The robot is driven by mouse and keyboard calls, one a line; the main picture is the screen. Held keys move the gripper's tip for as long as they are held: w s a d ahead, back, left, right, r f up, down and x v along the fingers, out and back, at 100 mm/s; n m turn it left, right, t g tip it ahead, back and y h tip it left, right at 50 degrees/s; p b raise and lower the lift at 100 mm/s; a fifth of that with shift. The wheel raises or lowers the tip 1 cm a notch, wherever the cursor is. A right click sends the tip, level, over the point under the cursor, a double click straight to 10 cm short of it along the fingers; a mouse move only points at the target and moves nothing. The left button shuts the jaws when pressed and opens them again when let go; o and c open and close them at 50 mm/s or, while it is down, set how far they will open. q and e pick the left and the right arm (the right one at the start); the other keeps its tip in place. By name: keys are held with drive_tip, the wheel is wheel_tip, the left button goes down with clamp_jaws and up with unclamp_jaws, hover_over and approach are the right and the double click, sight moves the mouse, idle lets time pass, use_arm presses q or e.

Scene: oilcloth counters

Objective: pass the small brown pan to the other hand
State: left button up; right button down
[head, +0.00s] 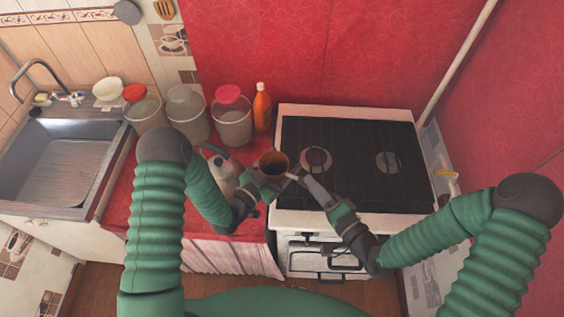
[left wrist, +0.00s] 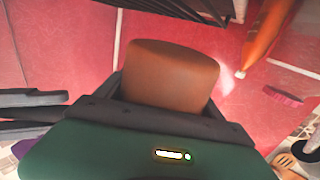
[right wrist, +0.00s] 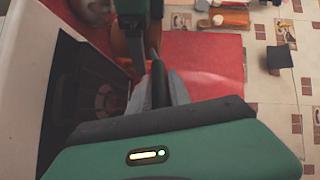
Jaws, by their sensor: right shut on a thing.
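The small brown pan (head: 274,163) is held up near the front left corner of the stove, with its dark inside showing in the head view. In the right wrist view the fingers (right wrist: 155,80) are close together, and the pan (right wrist: 120,45) is partly hidden behind my left gripper. My left gripper (head: 266,180) is at the pan's left side. In the left wrist view its fingers are spread on either side of the pan's brown body (left wrist: 170,75); contact is unclear.
A white kettle (head: 222,173) stands on the red counter just left of my left gripper. Lidded jars (head: 232,122) and an orange bottle (head: 262,112) line the back. The black stove top (head: 350,165) is clear; a sink (head: 60,165) lies far left.

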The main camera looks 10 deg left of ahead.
use_arm(q)
drive_tip(key=shift+s+d, duration=0.15)
drive_tip(key=shift+d, duration=0.15)
drive_tip(key=c, duration=1.2)
use_arm(e)
drive_tip(key=shift+s+a+r, duration=0.1)
drive_tip(key=shift+a+r, duration=0.1)
use_arm(q)
drive_tip(key=shift+r, duration=0.1)
drive_tip(key=shift+c, duration=0.6)
use_arm(e)
drive_tip(key=c, duration=1.6)
unclamp_jaws()
drive_tip(key=o, duration=0.5)
use_arm(q)
drive_tip(key=shift+a, duration=0.1)
use_arm(e)
drive_tip(key=shift+d+f, duration=0.1)
